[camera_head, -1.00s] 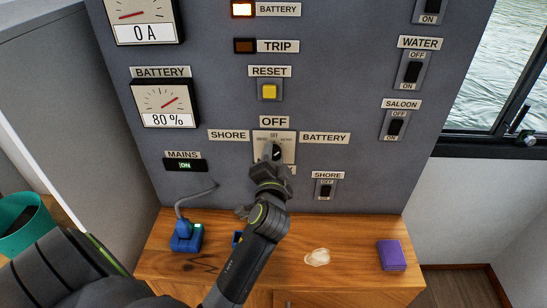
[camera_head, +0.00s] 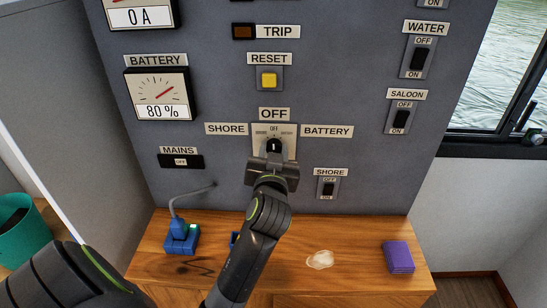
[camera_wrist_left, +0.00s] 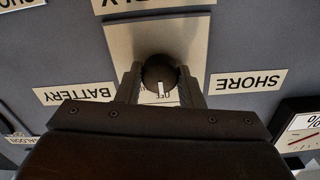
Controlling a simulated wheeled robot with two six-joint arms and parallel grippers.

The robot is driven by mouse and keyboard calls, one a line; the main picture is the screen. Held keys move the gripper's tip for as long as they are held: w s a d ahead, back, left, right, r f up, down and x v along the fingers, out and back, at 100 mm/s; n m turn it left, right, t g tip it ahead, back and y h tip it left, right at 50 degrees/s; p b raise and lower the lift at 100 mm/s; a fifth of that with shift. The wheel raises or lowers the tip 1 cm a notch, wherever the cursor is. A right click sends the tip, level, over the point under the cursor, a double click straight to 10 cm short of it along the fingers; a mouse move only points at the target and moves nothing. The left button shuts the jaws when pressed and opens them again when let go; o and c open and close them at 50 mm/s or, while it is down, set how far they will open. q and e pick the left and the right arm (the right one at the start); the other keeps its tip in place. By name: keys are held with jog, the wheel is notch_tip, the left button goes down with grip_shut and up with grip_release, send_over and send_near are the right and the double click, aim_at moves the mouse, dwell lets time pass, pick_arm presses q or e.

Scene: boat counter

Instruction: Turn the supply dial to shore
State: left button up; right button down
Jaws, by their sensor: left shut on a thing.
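The supply dial (camera_head: 274,147) is a black round knob on a pale plate (camera_head: 289,143) on the grey panel. Its white mark points up at OFF. The SHORE label (camera_head: 227,129) is to its left and the BATTERY label (camera_head: 327,131) to its right. My left gripper (camera_head: 273,157) is shut on the knob from the front, its wrist level. In the left wrist view, which is upside down, the fingers (camera_wrist_left: 160,82) stand on both sides of the knob (camera_wrist_left: 159,71), whose mark points down at OFF. My right gripper is out of view.
The MAINS indicator (camera_head: 181,161) reads OFF. A yellow RESET button (camera_head: 269,79) is above the dial and a SHORE switch (camera_head: 327,187) below right. On the wooden counter (camera_head: 347,285) are a blue plug and socket (camera_head: 182,238) and a purple block (camera_head: 398,257).

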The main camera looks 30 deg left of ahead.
pick_arm(q)
jog(key=n+b, duration=0.3)
jog(key=n, duration=0.5)
jog(key=shift+n, duration=0.4)
dwell(0.4)
jog(key=o, duration=1)
